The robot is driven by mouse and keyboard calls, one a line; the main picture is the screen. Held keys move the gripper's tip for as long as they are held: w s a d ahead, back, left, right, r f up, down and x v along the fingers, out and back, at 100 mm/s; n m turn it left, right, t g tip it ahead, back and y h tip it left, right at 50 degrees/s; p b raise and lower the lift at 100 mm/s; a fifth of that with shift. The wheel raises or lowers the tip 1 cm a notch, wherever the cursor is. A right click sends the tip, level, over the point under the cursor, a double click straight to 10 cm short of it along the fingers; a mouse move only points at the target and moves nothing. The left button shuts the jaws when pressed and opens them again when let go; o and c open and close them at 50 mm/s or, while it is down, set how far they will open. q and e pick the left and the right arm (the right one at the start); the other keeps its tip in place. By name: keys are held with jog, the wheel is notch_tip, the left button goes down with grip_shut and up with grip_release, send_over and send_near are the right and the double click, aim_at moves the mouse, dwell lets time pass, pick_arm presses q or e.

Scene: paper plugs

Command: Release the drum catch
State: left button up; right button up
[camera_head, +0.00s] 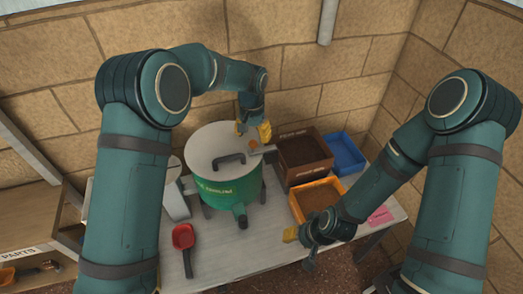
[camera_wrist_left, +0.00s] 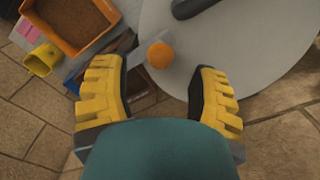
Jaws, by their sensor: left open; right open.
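The green drum (camera_head: 228,191) stands on the table with a round grey lid (camera_head: 212,143) and a dark handle (camera_head: 229,160) on top. Its catch appears to be the grey bar with an orange knob (camera_head: 253,144) at the lid's right edge. The knob also shows in the left wrist view (camera_wrist_left: 160,55), just ahead of the fingertips and between their lines. My left gripper (camera_head: 253,130) is open and empty behind and just above the knob, apparently not touching it. My right gripper (camera_head: 298,243) is open and empty near the table's front, away from the drum.
Right of the drum are a brown box (camera_head: 304,172), an orange tray (camera_head: 299,206) of brown material and a blue tray (camera_head: 345,152). A red scoop (camera_head: 184,240) lies front left. A pink note (camera_head: 380,216) lies at right. A brick wall stands close behind.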

aim_at(253, 141)
pick_arm(q)
jog(key=shift+f, duration=0.1)
dwell(0.3)
jog(key=shift+f+b, duration=1.2)
jog(key=shift+f, duration=0.7)
jog(key=shift+c, duration=0.4)
jog(key=c, duration=0.6)
